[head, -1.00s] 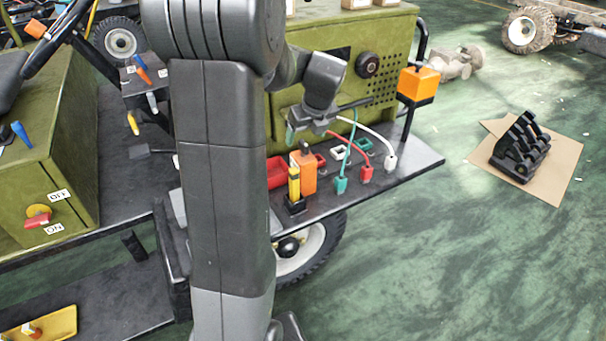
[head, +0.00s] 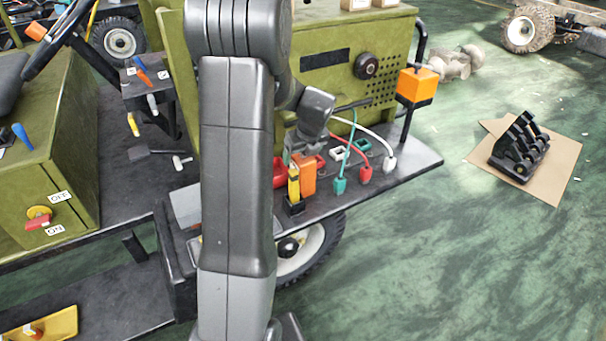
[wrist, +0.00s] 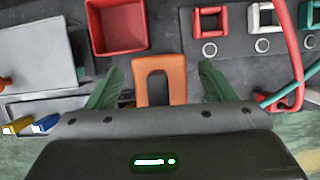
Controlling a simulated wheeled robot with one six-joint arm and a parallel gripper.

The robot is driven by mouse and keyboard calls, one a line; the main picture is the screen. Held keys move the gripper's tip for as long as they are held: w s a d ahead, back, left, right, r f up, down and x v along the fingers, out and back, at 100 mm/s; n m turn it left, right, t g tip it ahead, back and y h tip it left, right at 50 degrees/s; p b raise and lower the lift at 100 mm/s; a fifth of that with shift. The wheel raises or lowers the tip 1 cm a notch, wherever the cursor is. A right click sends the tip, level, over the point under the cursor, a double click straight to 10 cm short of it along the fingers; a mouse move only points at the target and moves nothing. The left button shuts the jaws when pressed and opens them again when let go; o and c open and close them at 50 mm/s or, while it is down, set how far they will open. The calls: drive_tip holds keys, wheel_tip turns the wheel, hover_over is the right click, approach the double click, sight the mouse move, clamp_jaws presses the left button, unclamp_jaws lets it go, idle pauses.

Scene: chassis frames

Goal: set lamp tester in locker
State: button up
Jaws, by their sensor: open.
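An orange upright piece (head: 308,177), which I take to be the lamp tester, stands on the dark side deck. In the wrist view its arch-shaped orange top (wrist: 174,62) lies between my green fingers. My gripper (wrist: 160,78) is open, with one finger on each side and a gap to each. In the head view my gripper (head: 301,148) is just above the orange piece, partly hidden by my arm. A grey box (wrist: 38,55) left of it may be the locker; it also shows partly behind my arm (head: 186,206). I cannot tell for sure.
A red open bin (wrist: 120,25) is just beyond the orange piece. Red, white and green cables (head: 352,150) hang into sockets at right. The green cabinet (head: 330,85) rises behind.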

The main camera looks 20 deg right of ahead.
clamp_jaws()
